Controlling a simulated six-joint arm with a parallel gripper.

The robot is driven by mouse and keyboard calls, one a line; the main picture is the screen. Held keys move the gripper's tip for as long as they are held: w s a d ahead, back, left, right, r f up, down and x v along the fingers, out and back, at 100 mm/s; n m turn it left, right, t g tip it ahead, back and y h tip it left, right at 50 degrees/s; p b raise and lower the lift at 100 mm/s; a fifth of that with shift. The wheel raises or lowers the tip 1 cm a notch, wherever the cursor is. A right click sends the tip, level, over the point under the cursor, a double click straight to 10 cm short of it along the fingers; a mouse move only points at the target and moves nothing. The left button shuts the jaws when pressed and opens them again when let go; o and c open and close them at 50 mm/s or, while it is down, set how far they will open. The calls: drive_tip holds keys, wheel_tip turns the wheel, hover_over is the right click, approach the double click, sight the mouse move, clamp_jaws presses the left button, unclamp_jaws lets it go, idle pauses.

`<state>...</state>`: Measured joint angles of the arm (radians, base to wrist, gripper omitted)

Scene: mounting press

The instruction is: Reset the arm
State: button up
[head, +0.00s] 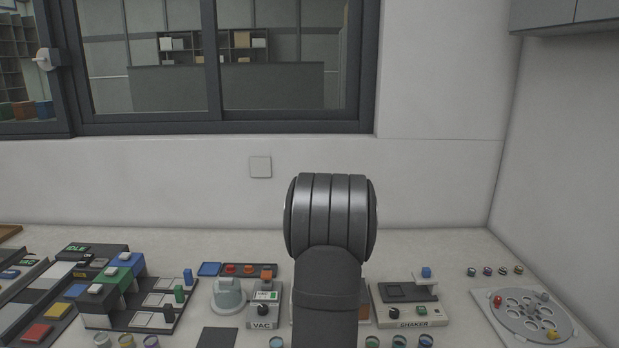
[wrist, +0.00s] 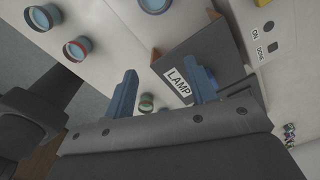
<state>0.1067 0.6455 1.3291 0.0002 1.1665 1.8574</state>
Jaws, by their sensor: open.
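My arm rises in the middle of the head view, its large grey joint (head: 330,215) in front of the wall above the bench. My gripper is hidden from the head view. In the wrist view my gripper (wrist: 162,77) has its two blue fingers wide apart, with nothing held between them. Beyond the fingers is a dark panel labelled LAMP (wrist: 212,55); I cannot tell how far below the fingertips it is.
The bench holds a VAC unit (head: 264,310), a SHAKER unit (head: 410,310), coloured blocks (head: 112,280) at left and a round holed plate (head: 535,318) at right. Several small jars, including a red-rimmed one (wrist: 76,49), stand near my gripper.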

drive_tip(key=s+d+r, duration=0.3)
drive_tip(key=d, duration=0.1)
drive_tip(key=s+a+f, duration=0.2)
drive_tip(key=s+a, duration=1)
drive_tip(key=a, duration=0.3)
drive_tip(key=w+a+f, duration=0.1)
drive_tip(key=a+f, duration=0.1)
drive_tip(key=a, duration=0.1)
drive_tip(key=w+a+f, duration=0.1)
drive_tip(key=a+f, duration=0.2)
drive_tip(key=a, duration=0.1)
drive_tip(key=w+a+f, duration=0.1)
drive_tip(key=a+f, duration=0.1)
drive_tip(key=a, duration=0.2)
drive_tip(key=shift+f, duration=0.3)
drive_tip(key=shift+a+f, duration=0.1)
drive_tip(key=shift+f, duration=0.8)
